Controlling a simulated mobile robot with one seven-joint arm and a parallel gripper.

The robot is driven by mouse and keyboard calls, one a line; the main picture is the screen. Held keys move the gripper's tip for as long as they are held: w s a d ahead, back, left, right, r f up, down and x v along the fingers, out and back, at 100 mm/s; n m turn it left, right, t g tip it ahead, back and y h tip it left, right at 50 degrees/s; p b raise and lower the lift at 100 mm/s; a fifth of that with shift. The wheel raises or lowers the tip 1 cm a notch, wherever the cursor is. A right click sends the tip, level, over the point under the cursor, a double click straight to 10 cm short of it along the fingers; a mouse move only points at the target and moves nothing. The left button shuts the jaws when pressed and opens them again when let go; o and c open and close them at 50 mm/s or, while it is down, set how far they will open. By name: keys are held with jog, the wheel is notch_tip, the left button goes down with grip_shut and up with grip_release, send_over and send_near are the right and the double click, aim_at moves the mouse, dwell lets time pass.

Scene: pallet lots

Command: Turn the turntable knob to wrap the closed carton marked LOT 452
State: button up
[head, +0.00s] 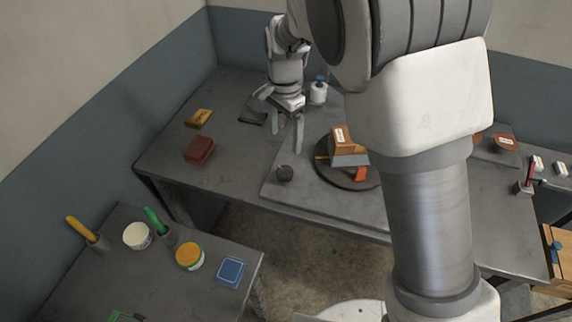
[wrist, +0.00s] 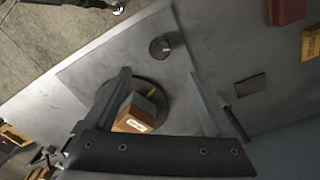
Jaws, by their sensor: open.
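A brown carton (head: 341,140) with a white label sits on the round dark turntable (head: 330,180), and its label is too small to read. In the wrist view the carton (wrist: 135,115) shows between my gripper's fingers, some way below. A grey band or face covers its lower part. The dark round knob (head: 285,172) stands on the grey base plate (head: 275,188) to the left of the turntable; it also shows in the wrist view (wrist: 160,48). My gripper (head: 287,142) is open and empty, pointing down above the table, up and behind the knob in the head view.
A red block (head: 199,148), a yellow block (head: 198,118) and a dark flat pad (head: 252,117) lie left on the table. A white bottle with a blue top (head: 318,92) stands behind my gripper.

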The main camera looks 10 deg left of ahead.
aim_at(285, 170)
notch_tip(285, 170, down, 13)
jog(key=shift+r, duration=0.2)
jog(key=c, duration=1.4)
